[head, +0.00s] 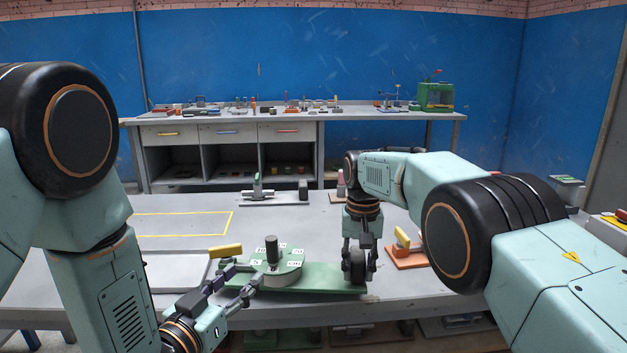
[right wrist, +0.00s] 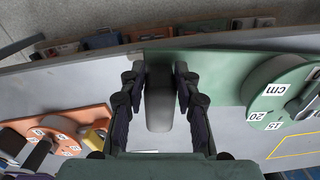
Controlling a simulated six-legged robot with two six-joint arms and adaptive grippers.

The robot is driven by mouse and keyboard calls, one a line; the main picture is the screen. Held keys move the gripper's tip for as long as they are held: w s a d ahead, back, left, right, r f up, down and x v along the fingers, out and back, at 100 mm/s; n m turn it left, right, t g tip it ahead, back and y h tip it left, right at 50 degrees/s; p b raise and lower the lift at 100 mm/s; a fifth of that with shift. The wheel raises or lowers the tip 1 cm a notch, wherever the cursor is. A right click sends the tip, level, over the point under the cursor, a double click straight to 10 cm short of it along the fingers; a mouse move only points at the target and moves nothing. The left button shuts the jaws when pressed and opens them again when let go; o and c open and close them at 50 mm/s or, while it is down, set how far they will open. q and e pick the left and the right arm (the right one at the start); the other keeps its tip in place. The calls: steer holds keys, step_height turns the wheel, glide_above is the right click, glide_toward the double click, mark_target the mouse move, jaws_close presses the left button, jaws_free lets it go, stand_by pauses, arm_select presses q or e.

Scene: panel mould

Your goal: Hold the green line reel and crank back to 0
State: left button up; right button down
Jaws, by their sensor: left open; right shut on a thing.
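The green line reel (head: 278,268) sits on a long green base on the table, with white number labels and a "cm" label around a dark upright knob. In the right wrist view the reel (right wrist: 280,97) is partly cut off. A yellow crank handle (head: 226,251) sticks out at its left. My left gripper (head: 242,281) is open at the reel's front left, below the yellow handle, with nothing between its fingers. My right gripper (head: 358,266) is shut on a dark grip block (right wrist: 160,95) at the base's right end. I cannot tell which number the reel reads.
An orange reel (head: 407,257) with a yellow handle stands just right of my right gripper. A grey tray (head: 172,272) lies to the left. A grey fixture (head: 272,196) stands behind. The yellow-outlined area (head: 182,224) is clear.

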steer(key=c, duration=0.9)
jaws_free()
